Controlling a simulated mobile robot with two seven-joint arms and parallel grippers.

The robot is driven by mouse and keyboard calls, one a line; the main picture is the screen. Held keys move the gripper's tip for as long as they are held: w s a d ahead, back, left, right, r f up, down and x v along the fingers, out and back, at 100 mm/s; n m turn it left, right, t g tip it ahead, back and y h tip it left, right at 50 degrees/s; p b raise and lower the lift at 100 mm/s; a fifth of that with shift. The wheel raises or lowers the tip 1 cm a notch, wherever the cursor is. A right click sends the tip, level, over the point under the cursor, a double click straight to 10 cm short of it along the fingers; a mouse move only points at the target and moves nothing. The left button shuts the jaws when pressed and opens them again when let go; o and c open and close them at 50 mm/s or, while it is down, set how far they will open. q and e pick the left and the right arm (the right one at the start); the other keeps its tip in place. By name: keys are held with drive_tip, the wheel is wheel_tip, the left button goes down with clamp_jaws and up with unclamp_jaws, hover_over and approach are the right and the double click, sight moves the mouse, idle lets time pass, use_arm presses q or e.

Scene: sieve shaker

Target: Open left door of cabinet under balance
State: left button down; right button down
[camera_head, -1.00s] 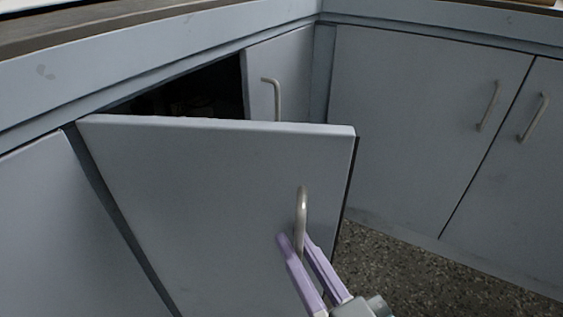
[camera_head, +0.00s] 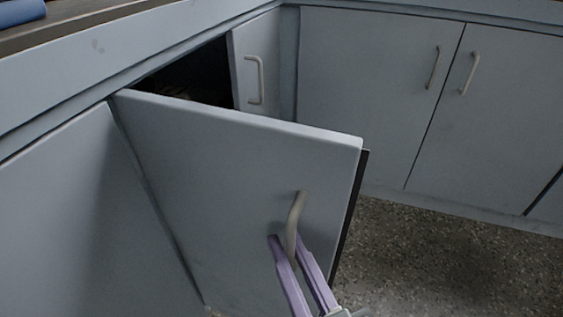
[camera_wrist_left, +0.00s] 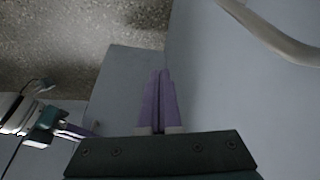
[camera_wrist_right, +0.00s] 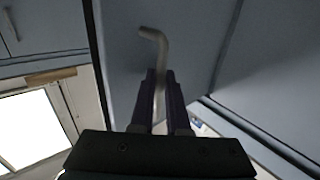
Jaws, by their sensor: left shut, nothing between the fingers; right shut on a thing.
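The left cabinet door (camera_head: 215,165) stands swung out from the cabinet, with a dark gap behind its top edge. Its curved grey handle (camera_head: 296,212) is near the door's free edge. My right gripper (camera_head: 284,240) is shut on the lower part of this handle. In the right wrist view the handle (camera_wrist_right: 157,50) rises from between the purple fingers (camera_wrist_right: 158,75). My left gripper (camera_wrist_left: 160,75) shows only in its wrist view, with its fingers together and empty, near a grey panel. The balance is not in view.
The neighbouring door (camera_head: 262,65) with its own handle is closed at the back. More closed cabinet doors (camera_head: 375,90) line the right side. The speckled floor (camera_head: 440,250) at right is clear. The counter edge (camera_head: 80,30) runs above, with a blue object (camera_head: 22,10) on it.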

drive_tip(key=c, duration=1.3)
unclamp_jaws()
drive_tip(key=shift+o, duration=0.6)
drive_tip(key=shift+a, duration=0.1)
drive_tip(key=shift+s, duration=0.35)
drive_tip(key=p+v, duration=0.2)
drive_tip(key=v, duration=0.7)
drive_tip(key=shift+r, duration=0.1)
